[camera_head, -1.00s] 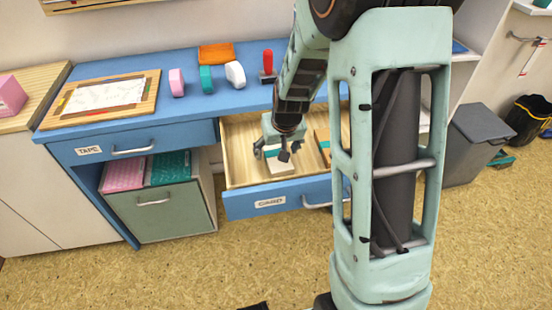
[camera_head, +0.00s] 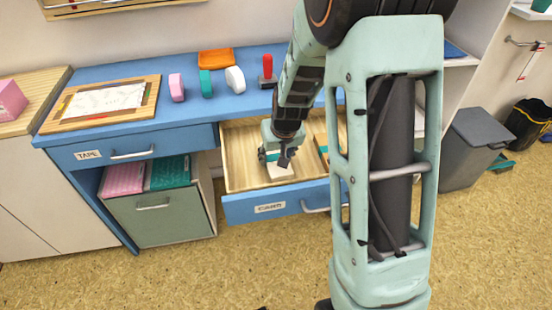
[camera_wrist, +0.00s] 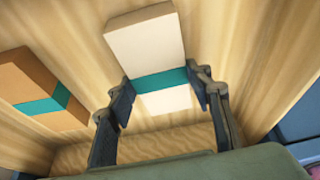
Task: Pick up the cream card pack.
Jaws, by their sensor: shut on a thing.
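The cream card pack (camera_wrist: 143,45) with a teal band lies in the open drawer labelled CARD (camera_head: 238,178). In the wrist view it runs between the two fingers of my gripper (camera_wrist: 160,98), which close on its sides around the banded part. In the head view my gripper (camera_head: 275,158) is low inside the drawer, and a pale end of the pack (camera_head: 280,172) shows below it. I cannot tell whether the pack is clear of the drawer floor.
A brown pack with a teal band (camera_wrist: 40,85) lies beside the cream pack in the drawer; my arm partly covers it in the head view.

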